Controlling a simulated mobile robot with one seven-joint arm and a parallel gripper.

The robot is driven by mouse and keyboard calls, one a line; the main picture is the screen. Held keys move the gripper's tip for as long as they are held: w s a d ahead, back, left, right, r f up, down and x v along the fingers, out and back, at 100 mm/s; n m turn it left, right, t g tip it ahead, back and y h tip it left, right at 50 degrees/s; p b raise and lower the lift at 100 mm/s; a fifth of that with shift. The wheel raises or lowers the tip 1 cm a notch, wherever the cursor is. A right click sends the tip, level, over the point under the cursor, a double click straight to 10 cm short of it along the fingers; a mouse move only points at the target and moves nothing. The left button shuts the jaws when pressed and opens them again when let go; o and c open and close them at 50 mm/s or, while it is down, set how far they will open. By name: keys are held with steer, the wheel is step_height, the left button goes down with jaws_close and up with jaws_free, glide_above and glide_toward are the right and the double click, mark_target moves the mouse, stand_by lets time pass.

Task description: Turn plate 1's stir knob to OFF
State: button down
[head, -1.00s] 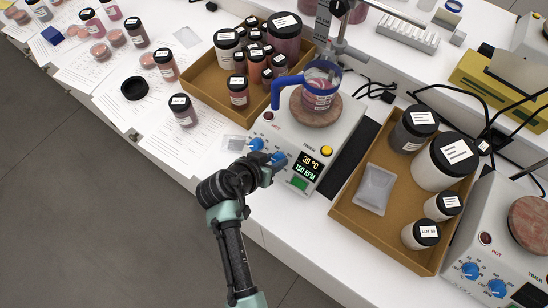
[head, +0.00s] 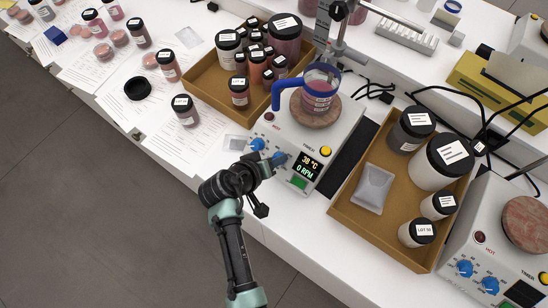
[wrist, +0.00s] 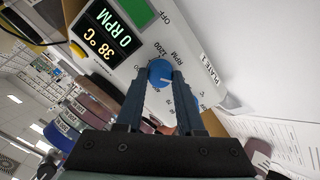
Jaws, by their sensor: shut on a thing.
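Plate 1 (head: 325,143) is a white hot plate in the middle of the head view, with its "PLATE 1" label (wrist: 209,66) showing in the wrist view. Its display (head: 309,165) reads 38 °C and 0 RPM. My gripper (head: 271,162) is at the front panel. In the wrist view my gripper's fingers (wrist: 162,80) are shut on the blue stir knob (wrist: 159,71), one on each side, beside the "RPM" marking. In the head view the stir knob (head: 280,157) is partly hidden by my gripper. The other blue knob (head: 257,144) is to its left.
A beaker with a blue rim and handle (head: 320,88) stands on plate 1's round top. A tray of jars (head: 196,92) is to the left, and another tray (head: 345,214) to the right. A second hot plate (head: 492,250) stands at the far right.

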stand_by(0.3)
steer(key=c, duration=0.5)
jaws_free()
steer(key=shift+r, duration=0.1)
steer(key=b+v, duration=0.2)
steer(key=v, duration=1.1)
